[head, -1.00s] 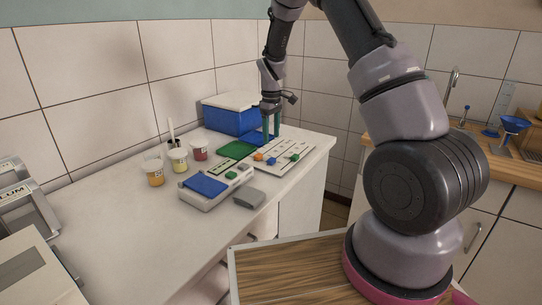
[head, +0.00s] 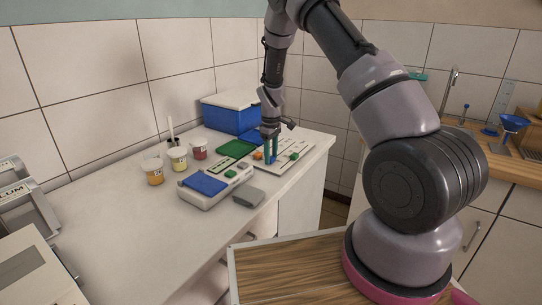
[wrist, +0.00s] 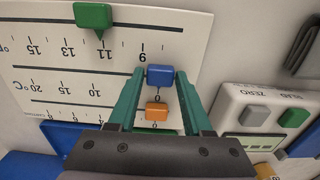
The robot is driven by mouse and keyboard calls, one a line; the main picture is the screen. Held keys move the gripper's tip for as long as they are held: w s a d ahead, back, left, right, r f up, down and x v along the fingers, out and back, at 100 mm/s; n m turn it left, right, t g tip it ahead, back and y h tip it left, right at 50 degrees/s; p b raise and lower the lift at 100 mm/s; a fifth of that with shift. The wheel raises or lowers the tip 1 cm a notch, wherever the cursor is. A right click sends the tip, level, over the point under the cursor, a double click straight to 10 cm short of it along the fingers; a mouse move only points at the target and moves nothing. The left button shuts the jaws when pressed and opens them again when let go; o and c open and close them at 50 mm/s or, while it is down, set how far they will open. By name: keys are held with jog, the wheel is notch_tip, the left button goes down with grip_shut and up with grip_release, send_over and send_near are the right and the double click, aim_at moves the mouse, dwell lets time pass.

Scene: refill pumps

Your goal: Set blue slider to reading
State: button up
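The blue slider (wrist: 160,76) sits on the white scale board (wrist: 200,30), on its middle scale, with its pointer by the 0 mark. My gripper (wrist: 160,73) is down at the board, with its teal fingers on the left and right sides of the blue slider. The fingertips meet its sides with no clear gap. In the head view my gripper (head: 270,158) stands over the board (head: 263,167). The green slider (wrist: 93,16) is near 11 on the top scale. The orange slider (wrist: 157,111) is below the blue one. Part of the middle scale is hidden by the left finger.
A scale device (wrist: 262,112) with grey and green buttons is close on the right in the wrist view. A blue box (head: 230,118), a green mat (head: 236,149) and several small cups (head: 179,159) stand around the board.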

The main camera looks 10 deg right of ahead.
grip_shut()
dwell(1.2)
